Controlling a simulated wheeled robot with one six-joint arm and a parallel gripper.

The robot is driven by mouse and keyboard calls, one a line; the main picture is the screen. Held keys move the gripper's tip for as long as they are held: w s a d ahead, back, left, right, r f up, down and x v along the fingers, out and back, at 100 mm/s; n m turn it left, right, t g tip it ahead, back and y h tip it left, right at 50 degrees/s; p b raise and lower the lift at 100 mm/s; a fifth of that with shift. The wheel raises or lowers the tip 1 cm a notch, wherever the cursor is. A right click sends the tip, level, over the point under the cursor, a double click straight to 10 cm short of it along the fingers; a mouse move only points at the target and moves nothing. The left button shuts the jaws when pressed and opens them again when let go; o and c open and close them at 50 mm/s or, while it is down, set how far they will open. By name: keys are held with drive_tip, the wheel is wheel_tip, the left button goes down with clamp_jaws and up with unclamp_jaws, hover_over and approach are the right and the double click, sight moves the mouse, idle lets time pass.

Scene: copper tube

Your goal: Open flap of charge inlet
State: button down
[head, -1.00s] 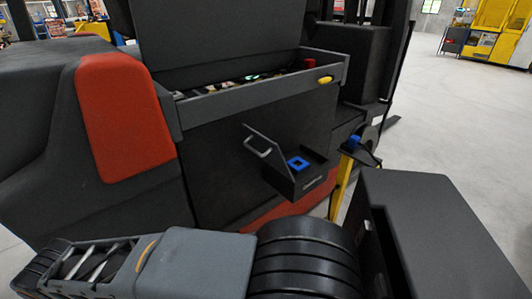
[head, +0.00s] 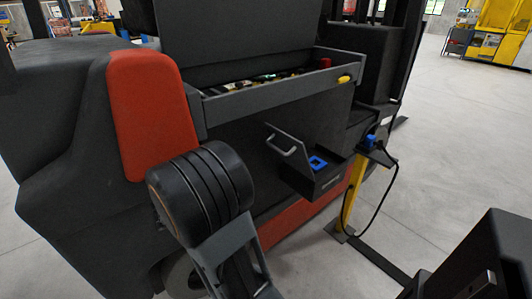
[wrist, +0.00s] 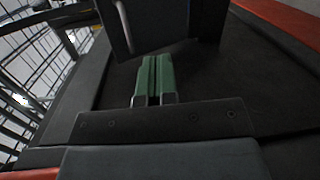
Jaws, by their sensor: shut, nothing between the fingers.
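The charge inlet is a dark open-topped box (head: 328,186) on the side of the forklift. A blue square socket (head: 317,163) shows inside it. Its dark flap (head: 300,150) stands up, tilted, at the box's left and carries a grey handle (head: 283,144). In the wrist view the flap (wrist: 165,22) is beyond my fingertips, with the handle (wrist: 124,28) to their upper left. My gripper (wrist: 154,66) has green fingers pressed together, with nothing between them. No contact with flap or handle shows. The gripper is not visible in the head view; the socket is not visible in the wrist view.
A yellow post (head: 354,192) right of the inlet holds a blue plug (head: 371,143) with a black cable hanging down to the floor. An open grey-edged compartment (head: 275,98) lies above the inlet. Clear concrete floor (head: 460,150) extends to the right.

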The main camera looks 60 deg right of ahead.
drive_tip(key=d+r+h, duration=0.2)
drive_tip(key=d, duration=0.5)
drive_tip(key=d+r+h, duration=0.2)
drive_tip(key=d, duration=0.6)
drive_tip(key=shift+s+d+r+t, duration=0.25)
drive_tip(key=shift+s+r+t, duration=0.05)
drive_tip(key=shift+s+t, duration=0.1)
